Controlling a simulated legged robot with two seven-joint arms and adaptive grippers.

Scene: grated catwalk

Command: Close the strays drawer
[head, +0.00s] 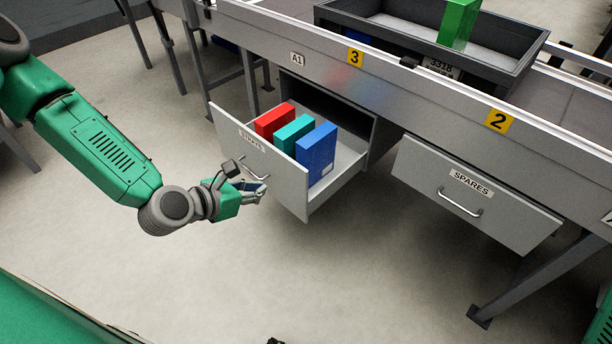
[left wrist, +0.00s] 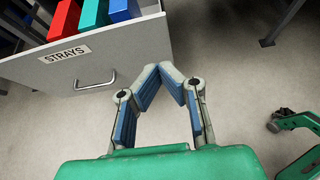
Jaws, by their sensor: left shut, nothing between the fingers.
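The strays drawer (head: 283,176) is pulled out under the bench, with red, teal and blue boxes standing inside. Its front panel carries a STRAYS label and a bar handle (head: 254,170). In the left wrist view the drawer front (left wrist: 130,55) fills the upper left, with its handle (left wrist: 95,82) left of the fingers. My left gripper (head: 262,192) is shut and empty, in front of the drawer panel near the handle. In the left wrist view its fingertips (left wrist: 172,68) meet near the panel's lower right; contact with the panel cannot be told.
The spares drawer (head: 475,190) to the right is shut. A dark tray (head: 395,42) holding a green box (head: 458,22) sits on the bench top. A bench leg (head: 530,275) stands at the lower right. The floor (head: 320,275) before the drawers is clear.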

